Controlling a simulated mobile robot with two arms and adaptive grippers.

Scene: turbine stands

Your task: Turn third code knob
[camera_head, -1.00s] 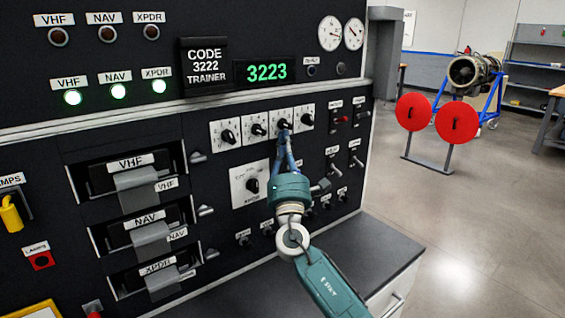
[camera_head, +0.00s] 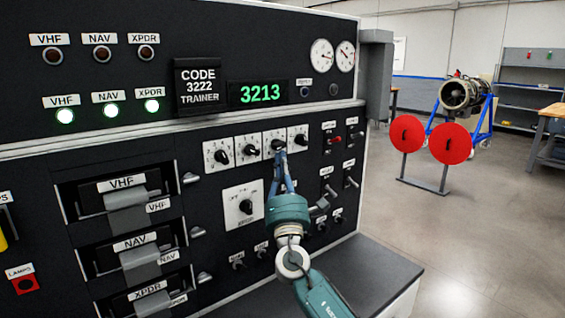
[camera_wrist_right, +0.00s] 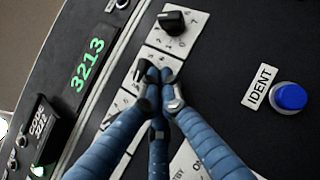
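The third code knob (camera_head: 277,145) is a black knob on a white plate in a row of similar knobs on the dark panel. My right gripper (camera_head: 278,153) has its blue fingers drawn together at this knob. In the right wrist view the fingertips (camera_wrist_right: 160,78) close around the knob and hide most of it. The green display (camera_head: 258,93) reads 3213. The placard (camera_head: 201,86) beside it reads CODE 3222 TRAINER. My left gripper is not in view.
The fourth code knob (camera_wrist_right: 172,22) stands close to the fingertips. The second code knob (camera_head: 249,150) is on the other side. A blue IDENT button (camera_wrist_right: 290,96) sits nearby. Toggle switches (camera_head: 328,171) lie right of the gripper. Red discs (camera_head: 450,143) stand beyond on open floor.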

